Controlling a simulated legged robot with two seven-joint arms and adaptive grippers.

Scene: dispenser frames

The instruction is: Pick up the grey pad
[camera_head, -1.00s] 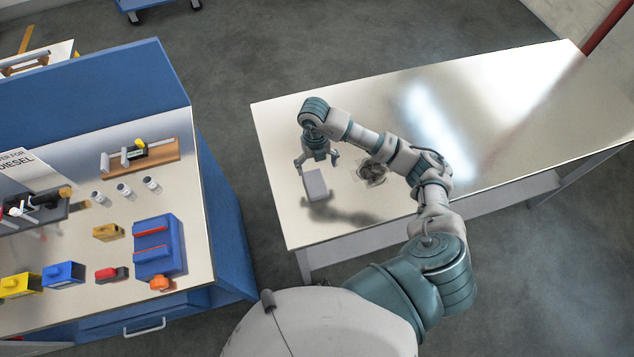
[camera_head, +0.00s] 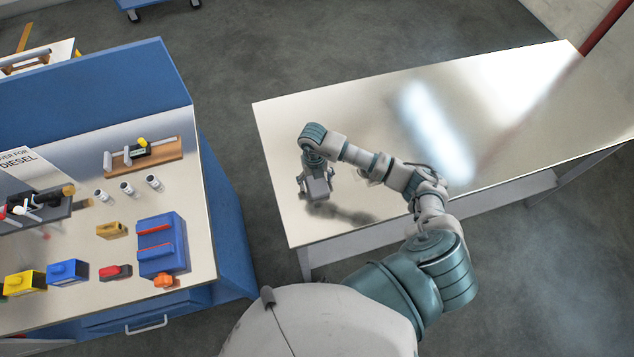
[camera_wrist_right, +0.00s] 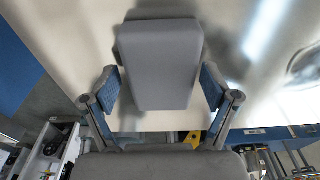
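The grey pad (camera_head: 319,188) is a small block on the pale table, below my right gripper (camera_head: 314,182) in the head view. In the right wrist view the pad (camera_wrist_right: 160,65) fills the space between the two fingers of my right gripper (camera_wrist_right: 160,87). The fingers stand one on each side, with narrow gaps showing beside the pad. The gripper is open around it. My left gripper is not in view.
The pale table (camera_head: 480,90) is clear to the right, apart from a small metallic item (camera_wrist_right: 305,66) in the wrist view, mostly hidden by my arm in the head view. A blue workbench (camera_head: 110,85) with several tools stands at the left.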

